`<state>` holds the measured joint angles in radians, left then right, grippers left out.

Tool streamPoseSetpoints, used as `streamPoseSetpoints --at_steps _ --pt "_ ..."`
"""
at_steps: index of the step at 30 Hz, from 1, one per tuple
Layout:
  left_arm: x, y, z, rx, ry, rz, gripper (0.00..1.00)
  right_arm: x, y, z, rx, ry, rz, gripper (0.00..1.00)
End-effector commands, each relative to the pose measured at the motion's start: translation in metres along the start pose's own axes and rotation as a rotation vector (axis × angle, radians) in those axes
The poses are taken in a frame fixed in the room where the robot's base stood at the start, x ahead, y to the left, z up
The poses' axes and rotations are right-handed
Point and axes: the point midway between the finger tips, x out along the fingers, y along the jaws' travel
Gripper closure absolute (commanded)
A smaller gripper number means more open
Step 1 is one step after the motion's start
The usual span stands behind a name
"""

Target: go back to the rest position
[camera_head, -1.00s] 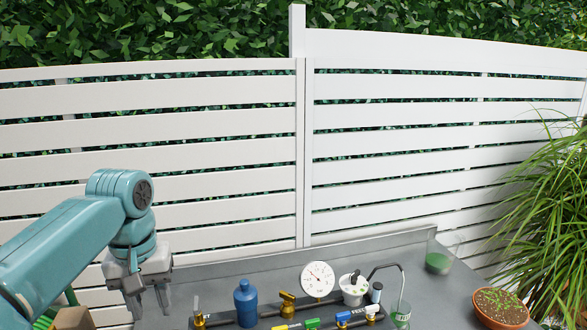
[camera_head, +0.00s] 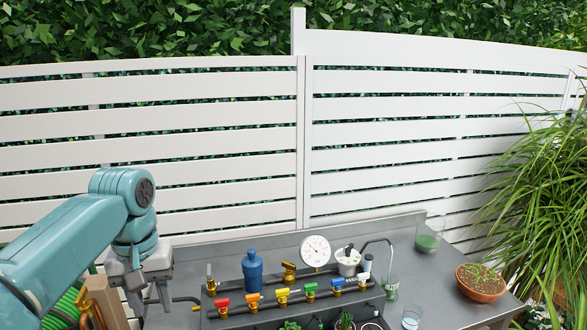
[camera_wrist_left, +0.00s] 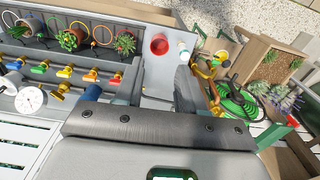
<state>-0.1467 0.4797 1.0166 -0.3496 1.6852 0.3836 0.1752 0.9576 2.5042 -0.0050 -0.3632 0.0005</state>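My left gripper (camera_head: 149,304) hangs at the lower left of the head view, below the teal arm that comes in from the left. Its two fingers point down and stand apart, with nothing seen between them. It hangs by the left end of the grey bench (camera_head: 215,258). In the left wrist view the fingers (camera_wrist_left: 158,88) also show apart, over a pale surface with a red round vessel (camera_wrist_left: 159,45) and a small white bottle (camera_wrist_left: 183,52) beyond them. My right arm and gripper show in neither view.
The bench holds a blue bottle (camera_head: 252,273), a dial gauge (camera_head: 316,250), a pipe with coloured valves (camera_head: 282,297), a beaker (camera_head: 428,237) and a terracotta bowl (camera_head: 481,282). A green hose (camera_head: 66,310) lies lower left. A white fence (camera_head: 220,140) stands behind.

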Motion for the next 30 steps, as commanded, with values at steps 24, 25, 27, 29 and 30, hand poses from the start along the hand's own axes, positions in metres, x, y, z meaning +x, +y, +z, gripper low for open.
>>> streamPoseSetpoints --at_steps 24,25,27,29,30 --pt "0.211 0.058 0.009 0.178 -0.038 0.140 0.61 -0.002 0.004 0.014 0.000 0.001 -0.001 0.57" --pt "0.230 0.062 0.014 0.186 -0.044 0.156 0.61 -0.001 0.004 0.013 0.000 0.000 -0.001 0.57" --pt "0.278 0.071 0.034 0.199 -0.056 0.199 0.61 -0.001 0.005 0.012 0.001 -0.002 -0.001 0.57" --pt "0.321 0.077 0.061 0.201 -0.066 0.240 0.61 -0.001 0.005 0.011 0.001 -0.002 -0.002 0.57" --pt "0.348 0.080 0.083 0.197 -0.070 0.266 0.61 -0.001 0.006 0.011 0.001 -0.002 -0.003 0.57"
